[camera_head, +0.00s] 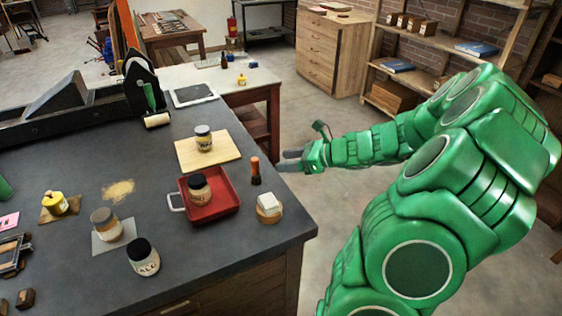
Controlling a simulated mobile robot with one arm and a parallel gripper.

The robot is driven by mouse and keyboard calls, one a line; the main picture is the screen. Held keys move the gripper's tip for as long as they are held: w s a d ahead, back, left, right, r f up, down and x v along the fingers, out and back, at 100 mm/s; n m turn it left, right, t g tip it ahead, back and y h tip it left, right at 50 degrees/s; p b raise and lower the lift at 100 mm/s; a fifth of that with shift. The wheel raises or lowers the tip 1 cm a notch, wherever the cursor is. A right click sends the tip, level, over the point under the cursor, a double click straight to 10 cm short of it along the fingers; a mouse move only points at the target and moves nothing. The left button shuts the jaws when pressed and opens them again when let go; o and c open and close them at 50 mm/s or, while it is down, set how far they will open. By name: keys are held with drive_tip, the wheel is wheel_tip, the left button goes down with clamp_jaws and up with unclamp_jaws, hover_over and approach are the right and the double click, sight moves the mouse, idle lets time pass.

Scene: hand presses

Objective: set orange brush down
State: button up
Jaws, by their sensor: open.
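What looks like the orange brush (255,171) stands upright on the grey worktop, with an orange upper part and a dark lower part. It is just right of the red tray (233,204) and behind a small round wooden piece with a white block (268,205) on top. My gripper (283,160) is open and empty near the right edge of the worktop. Its fingers point left, a short gap to the right of the brush and apart from it.
A dark-lidded jar (199,188) stands in the red tray. Another jar (204,138) stands on a wooden board (225,151). More jars (144,257) stand at the front left. A dark press (147,85) is at the back. Wooden shelves (440,42) stand behind my arm.

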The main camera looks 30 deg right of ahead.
drive_tip(key=shift+s+d+r, duration=0.1)
drive_tip(key=s+a+r+n+g, duration=0.1)
drive_tip(key=a+n, duration=0.1)
drive_tip(key=a, duration=0.1)
drive_tip(key=s+a+r+n+g, duration=0.1)
drive_tip(key=a+n, duration=0.1)
drive_tip(key=a, duration=0.2)
drive_tip(key=s+a+r+n+g, duration=0.1)
drive_tip(key=a+n, duration=0.1)
drive_tip(key=a, duration=0.2)
drive_tip(key=shift+s+r+g+y, duration=0.2)
drive_tip(key=shift+g+y, duration=0.2)
drive_tip(key=s+a+r+n+g+h, duration=0.1)
drive_tip(key=s+a+n+g+h, duration=0.25)
drive_tip(key=s+a+n, duration=0.5)
drive_tip(key=s+a+r+n+g+h, duration=0.2)
drive_tip(key=s+a+n+g, duration=0.3)
drive_tip(key=s, duration=0.6)
drive_tip(key=s+d+r+n+h, duration=0.1)
drive_tip(key=s+d+n+h, duration=0.4)
drive_tip(key=s, duration=0.6)
drive_tip(key=shift+s+d+n+t, duration=0.2)
drive_tip(key=shift+n+t, duration=0.25)
drive_tip(key=shift+n, duration=0.8)
